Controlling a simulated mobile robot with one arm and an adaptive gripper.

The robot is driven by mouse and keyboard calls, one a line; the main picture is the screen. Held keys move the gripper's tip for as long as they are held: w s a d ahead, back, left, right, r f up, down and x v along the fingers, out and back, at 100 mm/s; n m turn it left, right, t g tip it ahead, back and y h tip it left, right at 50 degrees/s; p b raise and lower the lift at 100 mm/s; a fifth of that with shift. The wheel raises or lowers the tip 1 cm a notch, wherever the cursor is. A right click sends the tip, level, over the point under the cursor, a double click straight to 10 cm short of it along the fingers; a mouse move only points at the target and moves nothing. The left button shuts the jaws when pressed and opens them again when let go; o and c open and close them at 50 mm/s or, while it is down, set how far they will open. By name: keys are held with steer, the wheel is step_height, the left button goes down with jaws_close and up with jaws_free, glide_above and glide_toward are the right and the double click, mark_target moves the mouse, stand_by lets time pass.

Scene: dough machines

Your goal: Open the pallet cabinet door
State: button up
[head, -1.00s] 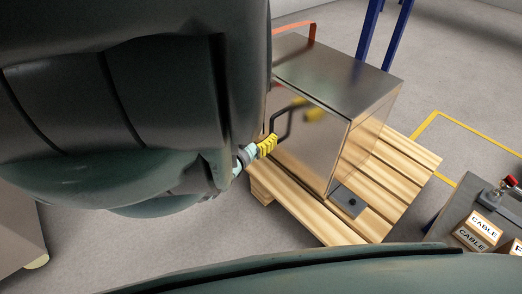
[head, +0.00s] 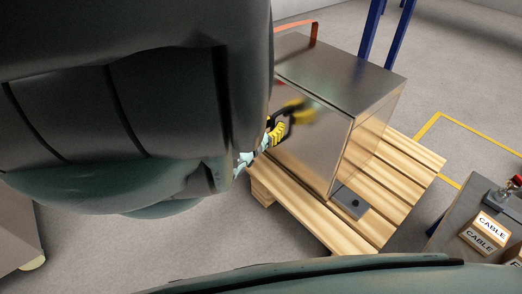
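The pallet cabinet (head: 318,143) is a shiny metal box on a wooden pallet. Its door faces my arm and looks shut. The dark door handle (head: 290,119) stands out near the door's left side. The yellow fingers of my gripper (head: 277,133) are at the handle and overlap it in the picture. I cannot tell whether they touch it or close around it. A blurred yellow reflection of the gripper shows in the door. My arm hides the left part of the scene and some of the gripper.
A dark table with cable boxes (head: 484,236) stands at the lower right. Blue posts (head: 371,30) rise behind. Grey floor lies open between.

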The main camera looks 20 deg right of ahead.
jaws_close()
steer(key=shift+s+a+n+t+p, duration=0.2)
steer(key=shift+a+n+t+p, duration=0.15)
steer(key=shift+p, duration=0.25)
